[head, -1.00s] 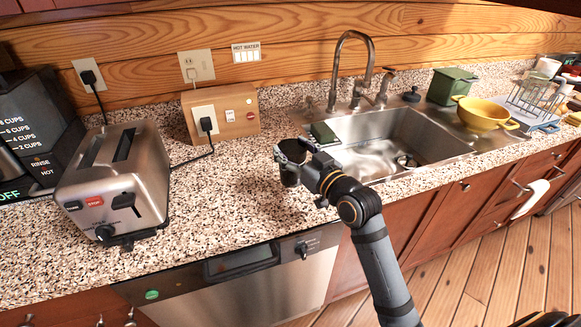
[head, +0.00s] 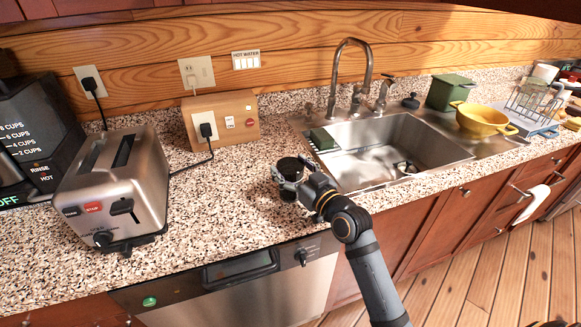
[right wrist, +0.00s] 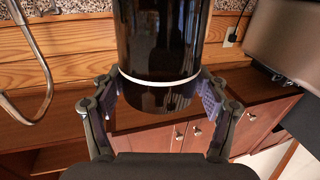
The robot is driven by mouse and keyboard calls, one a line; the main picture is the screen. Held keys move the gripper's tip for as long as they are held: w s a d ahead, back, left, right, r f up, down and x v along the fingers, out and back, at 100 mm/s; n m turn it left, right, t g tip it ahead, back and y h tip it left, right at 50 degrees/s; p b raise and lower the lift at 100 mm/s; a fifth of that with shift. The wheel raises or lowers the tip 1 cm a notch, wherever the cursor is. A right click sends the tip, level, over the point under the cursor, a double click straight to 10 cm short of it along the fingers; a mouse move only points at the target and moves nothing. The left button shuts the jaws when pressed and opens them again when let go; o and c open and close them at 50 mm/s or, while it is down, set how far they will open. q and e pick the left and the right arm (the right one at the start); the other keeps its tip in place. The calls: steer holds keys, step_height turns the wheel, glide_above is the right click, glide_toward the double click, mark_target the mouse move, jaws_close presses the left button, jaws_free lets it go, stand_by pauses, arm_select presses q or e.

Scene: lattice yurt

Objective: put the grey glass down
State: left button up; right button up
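The grey glass (head: 290,166) looks dark, almost black, and stands upright over the counter in front of the sink's left end. My right gripper (head: 291,184) is around it, with a finger on each side. In the right wrist view the glass (right wrist: 160,40) fills the space between the two finger pads (right wrist: 160,95), which look pressed against it; a pale ring runs around it near one end. The glass's lower end is partly hidden by the gripper in the head view, so I cannot tell whether it touches the counter. My left gripper is not in view.
The speckled counter (head: 215,215) is clear between the steel toaster (head: 115,190) and the glass. The sink (head: 385,150) with its faucet (head: 352,75) lies just right. A wooden socket box (head: 225,118) stands behind, with a cord running to the toaster. A yellow colander (head: 482,120) sits further right.

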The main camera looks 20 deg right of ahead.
steer(key=shift+o, duration=0.7)
steer(key=shift+r, duration=0.25)
steer(key=p+v, duration=0.7)
steer(key=v, duration=0.5)
steer(key=shift+f, duration=0.15)
